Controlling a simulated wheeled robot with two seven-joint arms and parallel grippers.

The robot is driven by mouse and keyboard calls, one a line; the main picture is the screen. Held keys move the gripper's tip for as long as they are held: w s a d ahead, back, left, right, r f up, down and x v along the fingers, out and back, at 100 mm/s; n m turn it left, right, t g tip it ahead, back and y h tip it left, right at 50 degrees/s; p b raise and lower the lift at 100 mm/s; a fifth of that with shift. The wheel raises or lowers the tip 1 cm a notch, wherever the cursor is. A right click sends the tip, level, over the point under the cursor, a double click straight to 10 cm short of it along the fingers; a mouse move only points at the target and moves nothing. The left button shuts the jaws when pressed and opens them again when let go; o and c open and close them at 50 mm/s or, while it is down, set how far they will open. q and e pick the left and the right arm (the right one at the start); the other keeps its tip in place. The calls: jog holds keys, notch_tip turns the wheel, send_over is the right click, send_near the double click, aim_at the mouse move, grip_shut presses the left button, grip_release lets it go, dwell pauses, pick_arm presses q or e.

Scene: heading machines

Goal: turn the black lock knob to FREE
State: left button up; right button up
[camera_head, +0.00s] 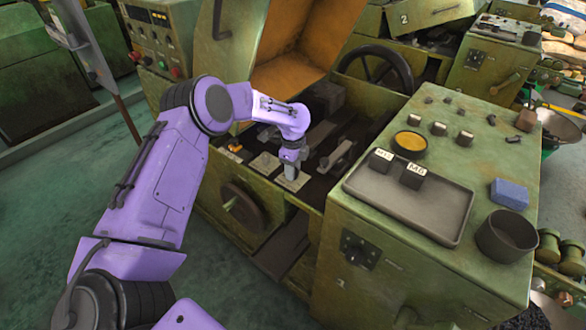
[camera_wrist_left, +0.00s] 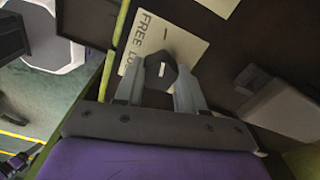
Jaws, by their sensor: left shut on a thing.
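The black lock knob (camera_wrist_left: 160,70) shows in the left wrist view, with a small white mark on its top. It sits on a cream plate (camera_wrist_left: 185,45) printed FREE and another word that is partly hidden. My left gripper (camera_wrist_left: 160,84) has its two fingers on either side of the knob and is shut on it. In the head view my left gripper (camera_head: 291,172) reaches down over the cream plate (camera_head: 292,182) inside the open green machine. The knob itself is hidden behind the gripper there. My right gripper is not in view.
An open lid (camera_head: 290,75) stands behind my left arm, and a dark handwheel (camera_head: 376,68) is beyond the opening. The green cabinet to the right carries a grey tray (camera_head: 430,210) with two black blocks, a blue sponge (camera_head: 509,193) and a dark cup (camera_head: 506,236). A round wheel (camera_head: 243,207) is on the machine's front.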

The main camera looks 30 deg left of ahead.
pick_arm(q)
jog(key=shift+r, duration=0.1)
jog(key=o, duration=1.1)
jog(key=shift+c, duration=0.2)
notch_tip(320, 180, up, 10)
jog(key=b, duration=0.1)
jog(key=shift+r+b, duration=0.25)
jog(key=shift+b, duration=0.05)
